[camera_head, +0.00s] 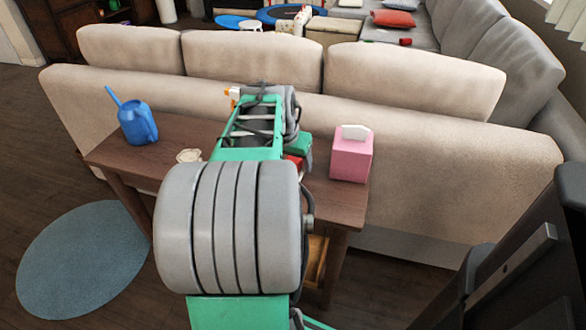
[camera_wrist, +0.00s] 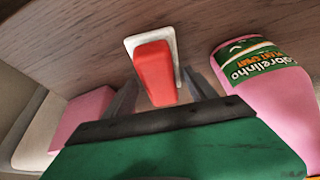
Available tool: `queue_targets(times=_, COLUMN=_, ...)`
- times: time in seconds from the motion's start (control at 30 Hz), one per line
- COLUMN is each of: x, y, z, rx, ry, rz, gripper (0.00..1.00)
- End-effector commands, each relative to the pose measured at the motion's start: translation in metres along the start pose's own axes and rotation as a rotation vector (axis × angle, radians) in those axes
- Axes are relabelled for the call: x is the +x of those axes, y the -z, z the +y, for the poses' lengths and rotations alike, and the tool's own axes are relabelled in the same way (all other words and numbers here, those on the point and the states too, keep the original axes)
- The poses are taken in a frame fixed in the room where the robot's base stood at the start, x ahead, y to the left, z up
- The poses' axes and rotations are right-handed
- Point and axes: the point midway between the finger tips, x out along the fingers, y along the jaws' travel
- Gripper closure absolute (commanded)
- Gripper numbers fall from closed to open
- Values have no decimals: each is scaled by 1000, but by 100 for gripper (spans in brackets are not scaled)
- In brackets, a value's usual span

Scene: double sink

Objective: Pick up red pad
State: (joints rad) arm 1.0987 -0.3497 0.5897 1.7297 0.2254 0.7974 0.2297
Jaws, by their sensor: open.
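The red pad (camera_wrist: 154,66), a red block with a white backing plate, is on the brown wooden table in the wrist view. My gripper (camera_wrist: 160,79) is open, with one dark finger on each side of the pad's near end. I cannot tell whether the fingers touch it. In the head view my arm covers most of this spot. A small bit of red (camera_head: 294,162) shows beside my green gripper (camera_head: 300,146), and the fingertips are hidden there.
A pink bottle (camera_wrist: 265,105) with a green label stands close right of the pad in the wrist view. A pink box (camera_head: 351,160) with a white top stands right of my arm. A blue watering can (camera_head: 138,121) stands on the table's left. A beige sofa (camera_head: 430,140) runs behind.

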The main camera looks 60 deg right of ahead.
Motion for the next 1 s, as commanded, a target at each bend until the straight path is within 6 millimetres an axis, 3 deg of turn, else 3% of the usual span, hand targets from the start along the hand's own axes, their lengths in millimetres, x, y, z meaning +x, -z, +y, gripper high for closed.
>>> queue_targets(times=0.7, x=4, y=-2, z=0, rx=-1, ry=0, rz=0, gripper=35)
queue_targets(times=1.0, x=4, y=-2, z=0, rx=-1, ry=0, rz=0, gripper=59)
